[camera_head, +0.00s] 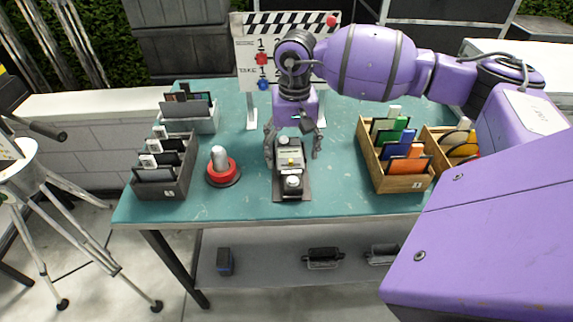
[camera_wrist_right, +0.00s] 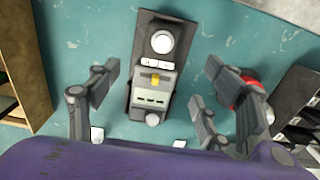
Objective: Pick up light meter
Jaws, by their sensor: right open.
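The light meter, as I take it, is a small grey device (camera_head: 291,158) with a yellow button and a white round dome or knob. It sits on a dark flat base (camera_head: 279,193) near the middle of the teal table. In the right wrist view the device (camera_wrist_right: 152,88) lies lengthwise between the fingers. My right gripper (camera_head: 293,147) points down over it, with one finger on each side. In the right wrist view my right gripper (camera_wrist_right: 163,72) is open, and gaps show between both fingers and the device. My left gripper is not in view.
A red ring with a white peg (camera_head: 222,171) stands left of the device. Dark card holders (camera_head: 180,185) are at the table's left. Wooden boxes of coloured cards (camera_head: 403,183) are at the right. A clapperboard (camera_head: 244,85) stands behind. Free table lies around the device.

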